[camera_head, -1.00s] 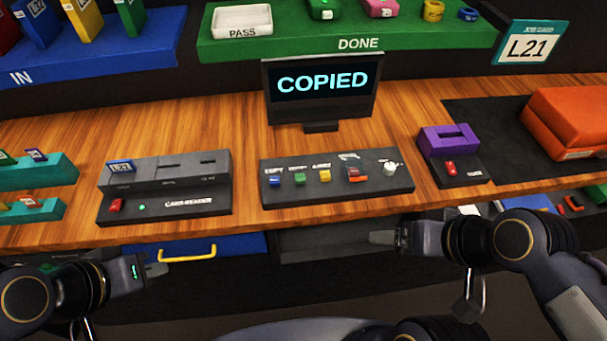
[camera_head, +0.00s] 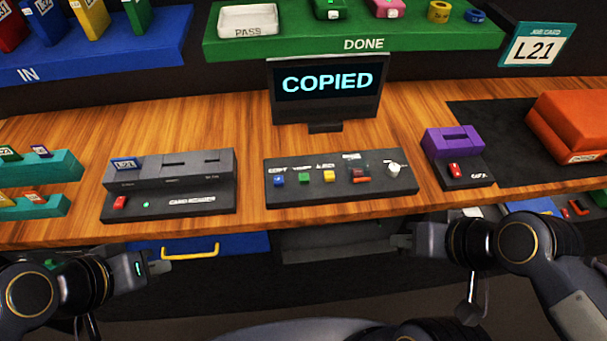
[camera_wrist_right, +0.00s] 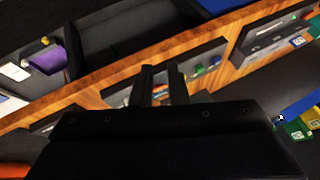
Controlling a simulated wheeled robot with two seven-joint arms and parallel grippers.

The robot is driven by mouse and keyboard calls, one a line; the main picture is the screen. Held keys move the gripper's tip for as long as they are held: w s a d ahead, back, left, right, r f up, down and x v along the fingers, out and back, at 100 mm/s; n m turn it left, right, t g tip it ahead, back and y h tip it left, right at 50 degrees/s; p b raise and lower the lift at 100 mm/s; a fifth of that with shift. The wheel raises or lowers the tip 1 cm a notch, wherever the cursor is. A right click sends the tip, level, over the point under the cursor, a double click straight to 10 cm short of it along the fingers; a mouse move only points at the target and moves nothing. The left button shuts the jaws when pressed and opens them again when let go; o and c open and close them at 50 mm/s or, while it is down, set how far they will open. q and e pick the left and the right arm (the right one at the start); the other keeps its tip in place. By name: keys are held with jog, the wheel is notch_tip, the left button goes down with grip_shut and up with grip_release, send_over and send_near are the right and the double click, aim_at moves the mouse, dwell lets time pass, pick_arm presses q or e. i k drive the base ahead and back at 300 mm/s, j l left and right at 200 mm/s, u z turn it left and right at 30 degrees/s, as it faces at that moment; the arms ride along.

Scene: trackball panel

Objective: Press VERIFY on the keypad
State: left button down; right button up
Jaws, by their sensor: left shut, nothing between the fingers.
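The keypad (camera_head: 340,187) is a dark panel in the middle of the wooden bench. It bears a blue button (camera_head: 279,180), a green button (camera_head: 304,179), a yellow button (camera_head: 329,176), a red control (camera_head: 361,175) and a pale knob (camera_head: 394,169). The small labels are blurred; the green button's label looks like VERIFY. My right gripper (camera_head: 399,242) is below and in front of the keypad's right end, apart from it. Its two fingers show a gap between them in the right wrist view (camera_wrist_right: 164,86). My left gripper (camera_head: 160,267) is shut and empty, low at the left.
A monitor (camera_head: 329,83) reading COPIED stands behind the keypad. A card reader (camera_head: 168,189) is left of it; a purple device (camera_head: 455,145) is right. A yellow drawer handle (camera_head: 190,253) sits below the bench edge. Bare wood lies between the card reader and keypad.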

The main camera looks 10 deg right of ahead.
aim_at(304, 178)
jog(key=j+z, duration=0.35)
jog(key=j, duration=0.3)
jog(key=j+z, duration=0.3)
jog(key=j, duration=0.35)
jog(key=k, duration=0.05)
